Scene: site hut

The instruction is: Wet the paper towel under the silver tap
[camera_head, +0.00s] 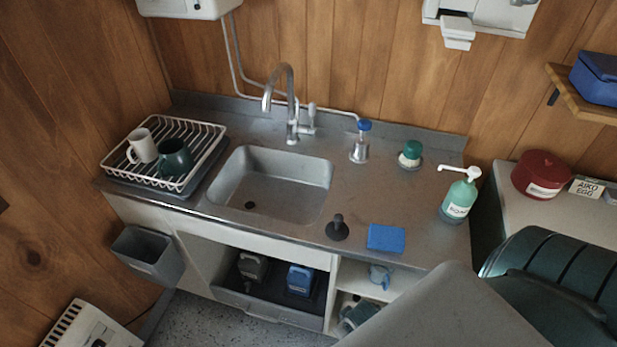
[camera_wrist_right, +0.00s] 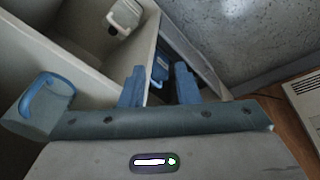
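The silver tap (camera_head: 283,90) stands behind the grey sink (camera_head: 270,185), its curved spout over the basin. I see no loose paper towel. A white wall dispenser (camera_head: 490,12) at the top right has a pale piece (camera_head: 458,32) below it; I cannot tell whether this is paper. My right gripper (camera_wrist_right: 160,88) is open and empty, its two blue fingers apart in the right wrist view, near the shelves under the counter. My left gripper is not in view.
A dish rack (camera_head: 165,150) with two mugs stands left of the sink. A plunger-like black stopper (camera_head: 337,228), blue sponge (camera_head: 386,238), soap bottle (camera_head: 460,196) and blue-topped fitting (camera_head: 360,142) are on the counter. A grey bin (camera_head: 148,256) hangs at the left.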

